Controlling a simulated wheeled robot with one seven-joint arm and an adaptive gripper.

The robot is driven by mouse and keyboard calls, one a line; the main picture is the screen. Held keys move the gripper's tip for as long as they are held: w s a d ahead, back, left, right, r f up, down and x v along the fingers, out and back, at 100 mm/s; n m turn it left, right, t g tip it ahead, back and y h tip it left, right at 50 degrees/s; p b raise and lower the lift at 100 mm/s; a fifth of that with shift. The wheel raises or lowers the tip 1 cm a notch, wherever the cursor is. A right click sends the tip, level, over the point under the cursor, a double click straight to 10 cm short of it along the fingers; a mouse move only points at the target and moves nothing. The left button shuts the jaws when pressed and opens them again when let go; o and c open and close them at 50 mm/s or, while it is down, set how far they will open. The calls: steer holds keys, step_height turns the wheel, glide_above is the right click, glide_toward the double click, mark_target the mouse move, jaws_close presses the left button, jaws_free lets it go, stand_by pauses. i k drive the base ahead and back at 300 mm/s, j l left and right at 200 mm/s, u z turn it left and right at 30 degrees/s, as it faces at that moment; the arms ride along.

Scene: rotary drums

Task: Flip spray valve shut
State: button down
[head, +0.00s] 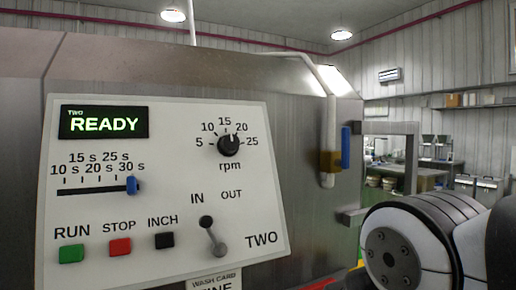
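The spray valve (330,161) is a brass-coloured body on a white vertical pipe at the right edge of the grey metal housing. Its blue lever (346,147) stands upright, alongside the pipe on its right. My arm's white and grey links show at the lower right, below and to the right of the valve. My gripper's fingers cannot be made out in this view, and nothing is seen touching the lever.
A white control panel (180,262) marked TWO fills the left, with a READY display (103,122), rpm knob (228,145), slider, IN/OUT lever (212,237) and push buttons. A metal frame (390,128) and benches stand behind the valve. Space right of the lever looks open.

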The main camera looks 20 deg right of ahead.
mark_target(343, 163)
steer(key=z, duration=0.75)
